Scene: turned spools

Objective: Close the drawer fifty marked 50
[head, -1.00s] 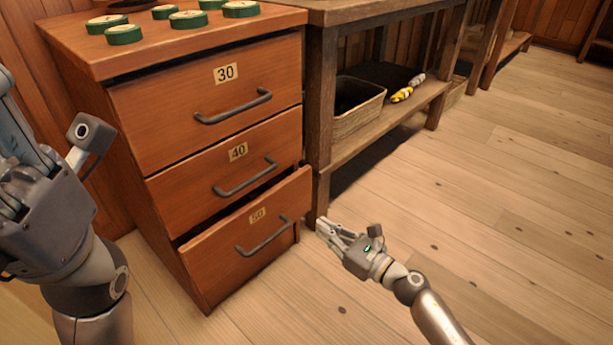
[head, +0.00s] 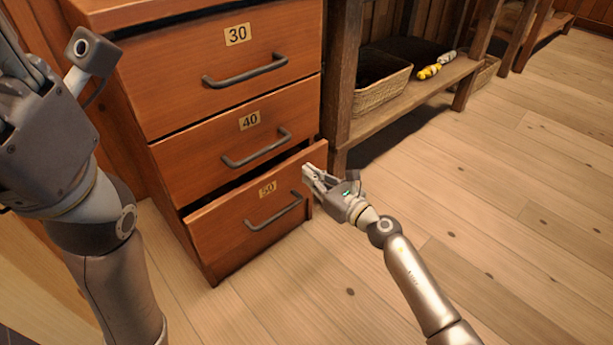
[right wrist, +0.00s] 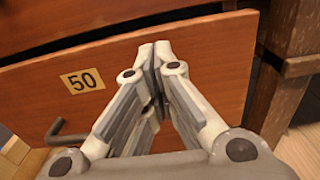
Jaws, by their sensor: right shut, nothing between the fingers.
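The wooden drawer fifty (head: 225,228) is the bottom one of the cabinet and stands out a little, with a dark gap above its front. Its 50 label and dark bar handle (head: 273,212) face me. In the right wrist view the drawer front (right wrist: 215,60) fills the middle, label at left. My right gripper (head: 306,171) is shut and empty, its fingertips at the right part of the drawer front; I cannot tell whether they touch.
A wooden bench (head: 340,100) with a wicker basket (head: 375,98) and a yellow-and-white item (head: 429,72) is at the right. The floor in front is free.

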